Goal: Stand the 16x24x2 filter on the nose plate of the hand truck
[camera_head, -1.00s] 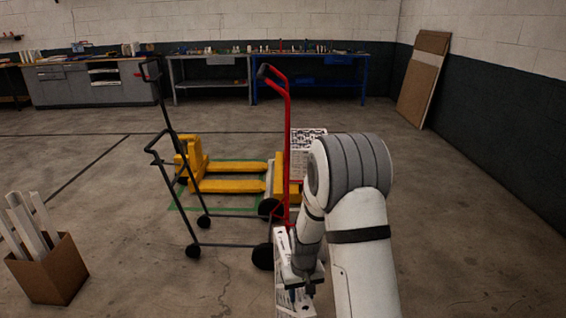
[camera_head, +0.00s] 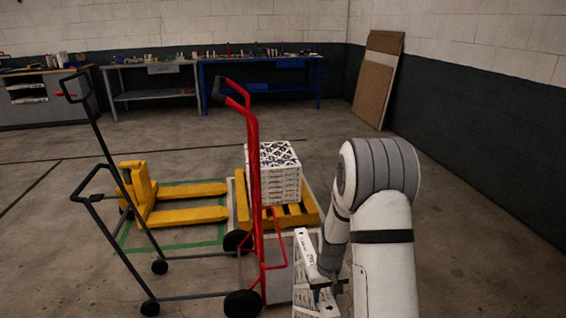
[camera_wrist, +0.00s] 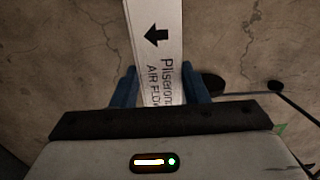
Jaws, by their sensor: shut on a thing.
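My gripper (camera_head: 328,288) is shut on a white cardboard-framed filter (camera_head: 304,256), held low in front of me. In the wrist view my gripper's blue fingers (camera_wrist: 159,74) pinch the filter's narrow edge (camera_wrist: 157,22), printed with a black arrow and "AIR FLOW" lettering. Its size marking is not readable. The red hand truck (camera_head: 254,170) stands upright just left of the filter, with black wheels. A grey flat surface (camera_head: 278,284) at its foot looks like the nose plate. The filter and my arm partly cover that area, so I cannot tell whether the filter touches the plate.
A dark-framed cart (camera_head: 104,150) stands close on the left. Behind the hand truck, a stack of white filters (camera_head: 273,176) sits on a yellow pallet (camera_head: 300,217). A yellow pallet jack (camera_head: 140,188) stands in a green floor outline. Floor on the right is clear.

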